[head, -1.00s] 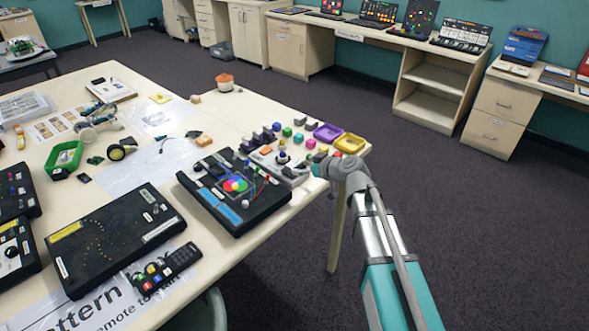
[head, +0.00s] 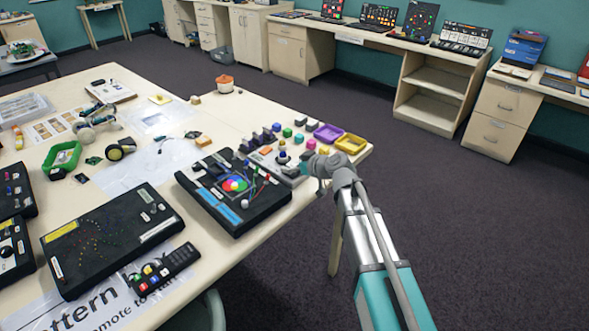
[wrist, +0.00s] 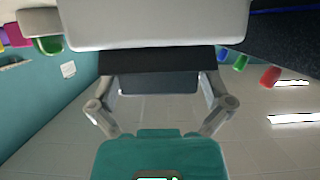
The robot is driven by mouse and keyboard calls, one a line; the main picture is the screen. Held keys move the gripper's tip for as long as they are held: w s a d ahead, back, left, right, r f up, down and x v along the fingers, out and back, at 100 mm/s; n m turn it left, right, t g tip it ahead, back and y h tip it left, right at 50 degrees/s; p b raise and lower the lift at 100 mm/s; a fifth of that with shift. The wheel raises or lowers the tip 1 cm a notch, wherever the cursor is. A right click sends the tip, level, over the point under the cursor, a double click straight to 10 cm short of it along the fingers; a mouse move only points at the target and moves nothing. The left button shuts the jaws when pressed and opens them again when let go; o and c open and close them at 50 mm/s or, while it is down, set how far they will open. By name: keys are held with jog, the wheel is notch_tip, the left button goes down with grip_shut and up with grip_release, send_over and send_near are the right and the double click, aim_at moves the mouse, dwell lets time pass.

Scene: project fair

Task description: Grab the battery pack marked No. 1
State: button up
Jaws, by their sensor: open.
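No marking "No. 1" is readable in either view, so I cannot tell which item is the battery pack. Several small dark blocks (head: 261,138) stand in a row behind the black board. My gripper (head: 309,160) is at the right edge of the table, beside the grey unit with a blue knob (head: 284,157). In the wrist view my gripper (wrist: 160,90) is open, its linkages spread. A pale grey slab (wrist: 155,25) fills the top of that view, with a dark block (wrist: 158,82) below it. I cannot tell whether the gripper touches them.
A black board with a colour disc (head: 235,190) lies left of my gripper. Purple (head: 328,132) and yellow (head: 350,143) trays sit behind it, with small coloured cubes nearby. A larger black panel (head: 110,240) and a remote (head: 160,267) lie at front left. Floor on the right is open.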

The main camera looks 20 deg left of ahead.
dwell(0.4)
jog(key=c, duration=1)
jog(key=shift+r, duration=0.1)
notch_tip(320, 180, up, 2)
jog(key=p, duration=0.2)
jog(key=shift+r+p, duration=0.25)
jog(key=shift+p, duration=0.1)
jog(key=s+d+r+p, duration=0.9)
jog(key=d+r+p, duration=0.1)
jog(key=shift+s+r, duration=0.2)
jog(key=shift+s, duration=0.15)
